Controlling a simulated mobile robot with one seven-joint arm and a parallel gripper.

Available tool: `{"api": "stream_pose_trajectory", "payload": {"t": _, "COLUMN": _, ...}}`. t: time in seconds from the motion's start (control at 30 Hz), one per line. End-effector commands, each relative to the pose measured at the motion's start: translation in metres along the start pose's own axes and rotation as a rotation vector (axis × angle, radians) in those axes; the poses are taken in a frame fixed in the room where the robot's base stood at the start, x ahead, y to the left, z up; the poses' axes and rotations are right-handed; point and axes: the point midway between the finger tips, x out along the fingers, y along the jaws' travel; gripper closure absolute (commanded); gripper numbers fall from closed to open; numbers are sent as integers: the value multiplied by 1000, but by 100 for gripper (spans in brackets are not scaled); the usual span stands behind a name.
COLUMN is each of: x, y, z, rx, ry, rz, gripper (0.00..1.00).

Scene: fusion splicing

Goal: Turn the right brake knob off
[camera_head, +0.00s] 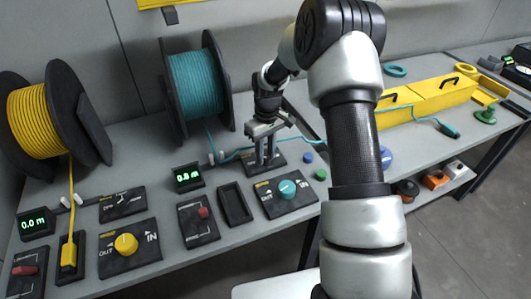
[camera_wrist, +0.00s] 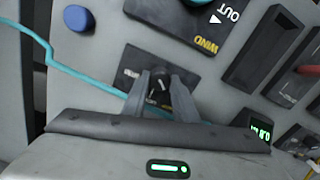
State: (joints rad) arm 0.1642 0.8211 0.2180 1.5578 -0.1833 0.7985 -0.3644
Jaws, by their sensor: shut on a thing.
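The right brake knob (camera_wrist: 160,82) is a small black knob with a pale pointer mark, on a dark panel (camera_wrist: 135,68) in the wrist view. My gripper (camera_wrist: 160,90) reaches down over it, one finger on each side, shut on the knob. The panel's lettering is partly hidden by the fingers. In the head view my gripper (camera_head: 264,153) is above the same dark panel (camera_head: 278,161), behind the teal wind knob (camera_head: 287,189); the brake knob itself is hidden there.
A teal cable (camera_wrist: 75,72) runs beside the gripper from the teal reel (camera_head: 195,85). Blue (camera_head: 307,157) and green (camera_head: 321,175) caps lie right of the panel. A display (camera_head: 188,177) and an empty black tray (camera_head: 235,204) stand left. The yellow reel (camera_head: 30,120) is far left.

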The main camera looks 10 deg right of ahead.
Motion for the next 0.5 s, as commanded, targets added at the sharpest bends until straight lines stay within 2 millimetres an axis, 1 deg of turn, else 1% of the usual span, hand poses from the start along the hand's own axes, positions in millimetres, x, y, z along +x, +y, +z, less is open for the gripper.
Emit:
{"api": "stream_pose_trajectory", "payload": {"t": 0.23, "x": -1, "y": 0, "z": -1, "rx": -131, "ry": -3, "rz": 0, "gripper": 96}}
{"api": "stream_pose_trajectory", "payload": {"t": 0.5, "x": -1, "y": 0, "z": -1, "rx": -195, "ry": -4, "rz": 1, "gripper": 96}}
